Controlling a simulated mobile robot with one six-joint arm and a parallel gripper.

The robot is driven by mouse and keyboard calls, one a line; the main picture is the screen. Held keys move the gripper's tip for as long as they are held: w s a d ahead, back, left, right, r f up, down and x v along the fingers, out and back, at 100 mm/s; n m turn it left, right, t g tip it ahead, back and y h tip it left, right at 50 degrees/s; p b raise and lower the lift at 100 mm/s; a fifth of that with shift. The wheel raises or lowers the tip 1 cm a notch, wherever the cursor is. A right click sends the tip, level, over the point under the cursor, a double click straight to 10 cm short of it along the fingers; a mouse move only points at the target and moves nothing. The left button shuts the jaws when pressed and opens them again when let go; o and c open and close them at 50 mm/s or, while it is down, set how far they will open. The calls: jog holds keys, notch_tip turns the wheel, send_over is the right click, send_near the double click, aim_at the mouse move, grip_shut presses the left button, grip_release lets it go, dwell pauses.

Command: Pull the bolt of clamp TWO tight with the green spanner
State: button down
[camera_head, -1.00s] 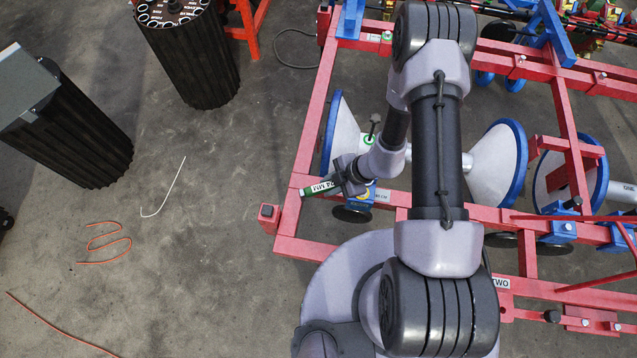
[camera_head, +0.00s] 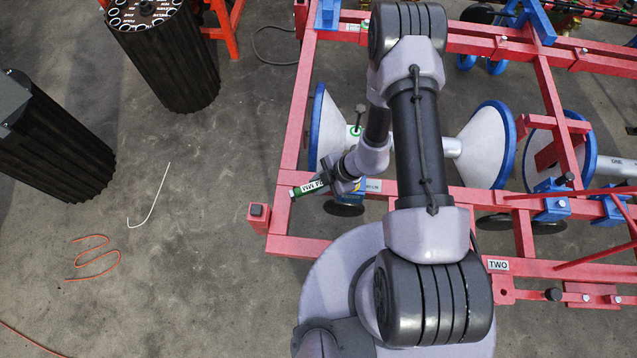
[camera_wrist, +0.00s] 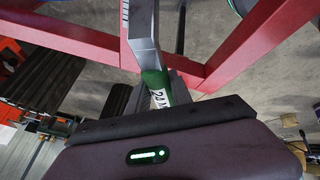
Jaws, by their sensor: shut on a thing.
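My gripper (camera_head: 342,176) is shut on the green spanner (camera_head: 308,188), beside the left part of the red frame. In the head view the spanner's green, white-labelled end sticks out to the left. In the wrist view its green handle (camera_wrist: 158,88) carries a "24 M" label, and its grey metal shank (camera_wrist: 143,35) runs up past a red beam. A "TWO" plate (camera_head: 498,265) sits on the near red beam, right of my arm. I cannot tell which bolt belongs to clamp TWO. My arm hides part of the frame.
The red frame (camera_head: 298,110) carries blue-rimmed discs (camera_head: 490,145) and blue clamps (camera_head: 552,205). Black ribbed bins (camera_head: 65,145) stand at the left. Orange cord (camera_head: 92,252) and a white cord (camera_head: 150,200) lie on the otherwise open concrete floor.

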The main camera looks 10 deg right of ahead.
jog(key=shift+f+b, duration=1.85)
jog(key=shift+f, duration=0.55)
jog(key=shift+w, duration=0.1)
jog(key=shift+w+d+m+t+h, duration=0.15)
jog(key=shift+w+m+t+h, duration=0.45)
jog(key=shift+w+m, duration=1)
jog(key=shift+w+d+m+t+h, duration=0.1)
jog(key=shift+w+m+t+h, duration=0.2)
jog(key=shift+w+m+t, duration=0.95)
jog(key=shift+w+d+m+h, duration=0.3)
jog(key=shift+w+d+m, duration=0.05)
jog(key=shift+w+m, duration=0.55)
jog(key=shift+w+d+m+h, duration=0.3)
jog(key=shift+w+d+m, duration=0.05)
jog(key=shift+w+m, duration=0.45)
jog(key=shift+w+d+m+t+h, duration=0.35)
jog(key=shift+w+d+m+h, duration=0.35)
jog(key=shift+w+d+m, duration=0.55)
jog(key=shift+s+a, duration=0.25)
jog(key=shift+a, duration=0.05)
jog(key=shift+s+a, duration=0.15)
jog(key=shift+r+p, duration=0.15)
jog(key=shift+p, duration=0.2)
